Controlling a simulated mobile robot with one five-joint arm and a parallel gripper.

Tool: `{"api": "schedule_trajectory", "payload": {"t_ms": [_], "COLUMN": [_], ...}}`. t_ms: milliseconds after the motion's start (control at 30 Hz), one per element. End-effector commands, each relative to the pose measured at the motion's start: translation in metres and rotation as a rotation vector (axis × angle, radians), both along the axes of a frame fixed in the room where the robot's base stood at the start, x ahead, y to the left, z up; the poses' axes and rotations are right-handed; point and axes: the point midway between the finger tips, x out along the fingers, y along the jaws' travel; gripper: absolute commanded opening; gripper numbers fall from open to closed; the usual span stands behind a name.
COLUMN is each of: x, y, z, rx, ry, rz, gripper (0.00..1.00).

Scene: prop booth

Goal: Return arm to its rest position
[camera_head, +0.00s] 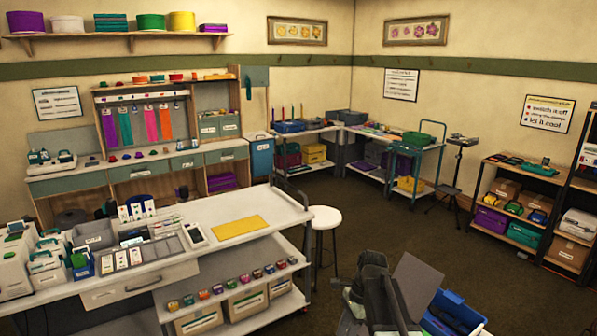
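My arm shows at the bottom of the head view, right of centre, as a dark upright shape. Its end, my gripper (373,268), is near the top of that shape, above the floor and to the right of the white stool. The fingers are too small and dark to tell open from shut. I see nothing clearly held in it. A grey tilted panel (415,284) stands just right of the arm and a blue bin (455,313) sits beside it; I cannot tell whether they touch the arm.
A long white counter (270,215) with a yellow sheet (240,226), card holders and a lower shelf of small jars stands left. A white stool (325,218) is at its end. Carts and shelves line the back and right walls. The brown floor (390,235) between is mostly open.

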Motion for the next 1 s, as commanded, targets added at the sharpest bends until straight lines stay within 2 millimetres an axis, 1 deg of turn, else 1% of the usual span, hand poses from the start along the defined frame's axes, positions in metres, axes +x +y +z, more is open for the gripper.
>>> {"api": "schedule_trajectory", "payload": {"t_ms": [33,67,100,167,200,267,300,400,467,500,567,1000], "x": [-0.04,-0.053,-0.067,-0.082,-0.087,-0.09,-0.088,-0.079,-0.078,-0.078,-0.078,-0.078], "y": [0.009,0.01,0.006,-0.006,-0.014,-0.022,-0.026,-0.03,-0.03,-0.033,-0.034,-0.033], "z": [-0.015,-0.018,-0.021,-0.021,-0.021,-0.021,-0.021,-0.021,-0.021,-0.021,-0.021,-0.021], "rx": [-0.024,-0.038,-0.059,-0.086,-0.102,-0.119,-0.124,-0.121,-0.113,-0.109,-0.105,-0.103], "ry": [-0.07,-0.111,-0.16,-0.221,-0.251,-0.284,-0.301,-0.329,-0.338,-0.34,-0.341,-0.341], "rz": [0.188,0.31,0.468,0.684,0.817,0.997,1.098,1.281,1.342,1.364,1.379,1.377], "gripper": [0.32,0.32,0.32,0.32,0.32,0.32,0.32,0.32,0.32,0.32,0.32,0.32]}}
